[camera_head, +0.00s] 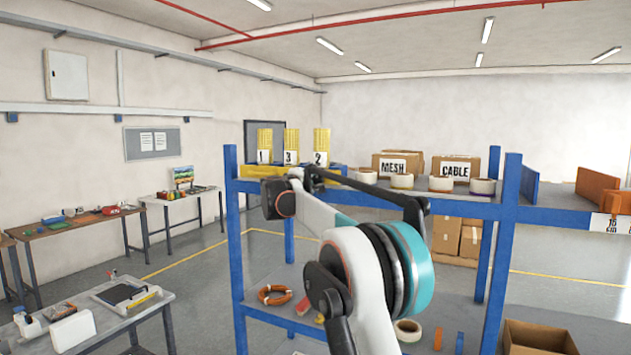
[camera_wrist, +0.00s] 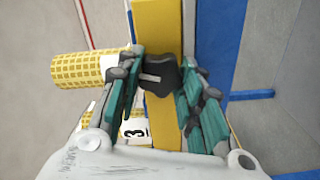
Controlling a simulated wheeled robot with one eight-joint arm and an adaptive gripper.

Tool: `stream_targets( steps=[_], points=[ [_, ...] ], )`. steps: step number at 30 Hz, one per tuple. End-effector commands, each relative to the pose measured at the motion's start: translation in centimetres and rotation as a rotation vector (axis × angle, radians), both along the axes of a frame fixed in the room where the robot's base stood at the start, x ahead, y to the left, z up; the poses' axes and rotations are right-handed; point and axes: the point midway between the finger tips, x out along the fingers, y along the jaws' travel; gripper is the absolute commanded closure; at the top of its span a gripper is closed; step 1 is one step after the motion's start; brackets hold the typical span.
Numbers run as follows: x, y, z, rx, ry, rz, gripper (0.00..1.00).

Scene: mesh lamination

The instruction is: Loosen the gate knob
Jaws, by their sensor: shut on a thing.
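The black gate knob (camera_wrist: 155,72) sits on the yellow gate bar (camera_wrist: 158,20) in the wrist view, with a pale line across its face. My gripper (camera_wrist: 162,78) has its teal-padded fingers on both sides of the knob and is shut on it. In the head view the yellow gate (camera_head: 258,171) lies on top of the blue rack, in front of the yellow mesh rolls. My arm hides part of the gate there, and the knob cannot be made out.
Yellow mesh rolls labelled 1 (camera_head: 264,145), 3 (camera_head: 291,145) and 2 (camera_head: 321,145) stand behind the gate. Tape rolls (camera_head: 440,183) and MESH (camera_head: 393,166) and CABLE (camera_head: 455,169) boxes occupy the rack to the right.

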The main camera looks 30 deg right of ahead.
Motion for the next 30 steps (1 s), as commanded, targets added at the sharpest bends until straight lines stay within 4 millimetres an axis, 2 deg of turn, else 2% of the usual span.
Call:
stream_targets(
  steps=[13,30],
  points=[
    [0.06,0.1,-0.09,-0.165,0.211,0.002,0.9],
    [0.05,0.09,-0.12,-0.2,0.256,0.002,0.9]
  ],
)
